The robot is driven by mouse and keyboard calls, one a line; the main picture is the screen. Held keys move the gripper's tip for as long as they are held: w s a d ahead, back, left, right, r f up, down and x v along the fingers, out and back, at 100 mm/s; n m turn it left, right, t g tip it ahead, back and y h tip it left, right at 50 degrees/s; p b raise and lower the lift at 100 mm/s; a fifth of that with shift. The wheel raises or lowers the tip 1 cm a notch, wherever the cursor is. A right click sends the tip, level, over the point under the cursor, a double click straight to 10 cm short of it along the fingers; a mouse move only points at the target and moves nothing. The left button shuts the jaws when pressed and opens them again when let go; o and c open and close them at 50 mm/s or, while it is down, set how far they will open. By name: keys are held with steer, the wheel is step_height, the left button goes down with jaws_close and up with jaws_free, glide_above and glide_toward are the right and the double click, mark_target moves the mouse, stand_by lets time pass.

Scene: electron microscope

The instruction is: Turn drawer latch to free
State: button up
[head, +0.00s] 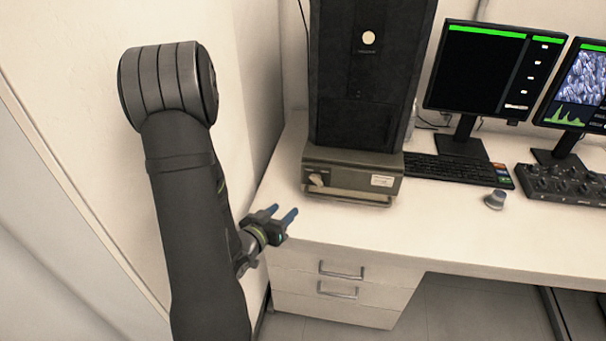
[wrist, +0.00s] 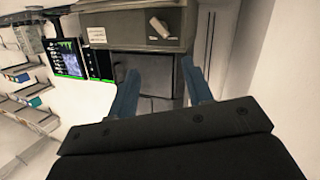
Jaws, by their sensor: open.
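The drawer latch (head: 316,180) is a small pale knob on the left of the front face of a grey-brown drawer unit (head: 345,185) under a tall black tower. A long handle bar (head: 345,195) runs along the lower front. In the wrist view, which looks turned over, the latch (wrist: 159,27) shows as a tilted light lever on the unit's front, beyond the fingers. My gripper (head: 281,214) has blue fingers and is open and empty, in front of and below left of the latch, apart from it. In the wrist view the gripper (wrist: 163,82) also shows both fingers spread.
The black tower (head: 368,80) stands on the unit. The white desk (head: 430,225) is clear in front. A wall is close on the left.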

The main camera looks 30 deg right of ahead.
steer(key=d+n, duration=0.1)
steer(key=n, duration=0.6)
glide_toward(316, 181)
steer(key=shift+y, duration=0.4)
steer(key=x, duration=0.8)
steer(key=shift+w+d, duration=0.1)
steer(key=shift+d, duration=0.25)
steer(key=c, duration=1)
